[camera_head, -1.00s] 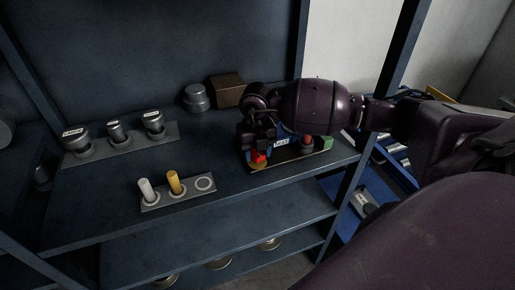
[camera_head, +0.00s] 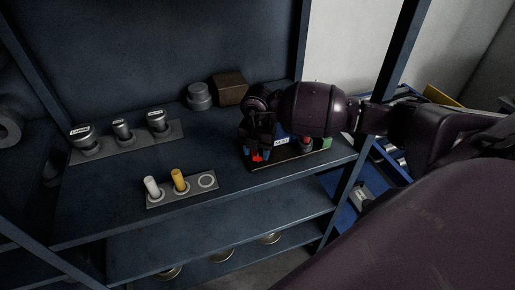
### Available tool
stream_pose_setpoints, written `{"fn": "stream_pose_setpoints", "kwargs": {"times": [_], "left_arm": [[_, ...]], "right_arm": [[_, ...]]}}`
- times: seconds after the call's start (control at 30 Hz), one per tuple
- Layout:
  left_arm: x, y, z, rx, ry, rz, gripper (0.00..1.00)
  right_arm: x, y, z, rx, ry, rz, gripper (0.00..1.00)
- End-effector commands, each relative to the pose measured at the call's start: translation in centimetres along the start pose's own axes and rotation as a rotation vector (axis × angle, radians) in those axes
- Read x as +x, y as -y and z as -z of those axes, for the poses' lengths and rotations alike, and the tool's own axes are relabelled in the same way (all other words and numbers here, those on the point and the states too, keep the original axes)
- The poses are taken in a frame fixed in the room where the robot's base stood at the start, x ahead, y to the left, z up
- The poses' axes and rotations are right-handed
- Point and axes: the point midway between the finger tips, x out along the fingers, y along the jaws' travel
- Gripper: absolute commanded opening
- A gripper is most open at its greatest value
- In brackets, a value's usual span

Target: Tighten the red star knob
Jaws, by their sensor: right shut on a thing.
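The red star knob (camera_head: 258,157) is at the front left end of a dark board (camera_head: 290,163) on the shelf, partly covered by my gripper. My right gripper (camera_head: 257,153) reaches in from the right, points down and is shut on the red knob. A blue block with a white label (camera_head: 281,141) stands behind my gripper on the same board. Another dark and reddish knob (camera_head: 307,146) and a green block (camera_head: 325,142) are at the board's right end. My left gripper is not in view.
A grey plate with several labelled grey knobs (camera_head: 122,129) is at the left. A small plate with a white peg (camera_head: 152,187), a yellow peg (camera_head: 180,181) and an empty ring (camera_head: 207,181) lies in front. A brown box (camera_head: 230,90) and grey canister (camera_head: 199,96) stand behind.

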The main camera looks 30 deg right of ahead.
Motion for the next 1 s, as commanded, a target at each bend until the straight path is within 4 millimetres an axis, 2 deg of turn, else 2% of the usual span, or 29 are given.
{"fn": "stream_pose_setpoints", "kwargs": {"times": [0.47, 0.5, 0.63, 0.67, 1.0], "left_arm": [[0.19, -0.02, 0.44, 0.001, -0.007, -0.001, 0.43], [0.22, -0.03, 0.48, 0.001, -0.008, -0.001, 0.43], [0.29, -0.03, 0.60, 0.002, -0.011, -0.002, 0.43], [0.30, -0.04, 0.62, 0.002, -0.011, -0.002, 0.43], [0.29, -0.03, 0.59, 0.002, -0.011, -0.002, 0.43]], "right_arm": [[-0.09, -0.04, -0.10, 0.015, 0.003, -0.002, 0.24], [-0.09, -0.04, -0.10, 0.015, 0.003, -0.002, 0.50], [-0.07, -0.03, -0.08, 0.014, 0.002, -0.002, 0.70], [-0.07, -0.03, -0.07, 0.014, 0.002, -0.001, 0.73], [-0.42, -0.04, -0.05, 0.014, 0.001, -0.002, 0.73]]}}
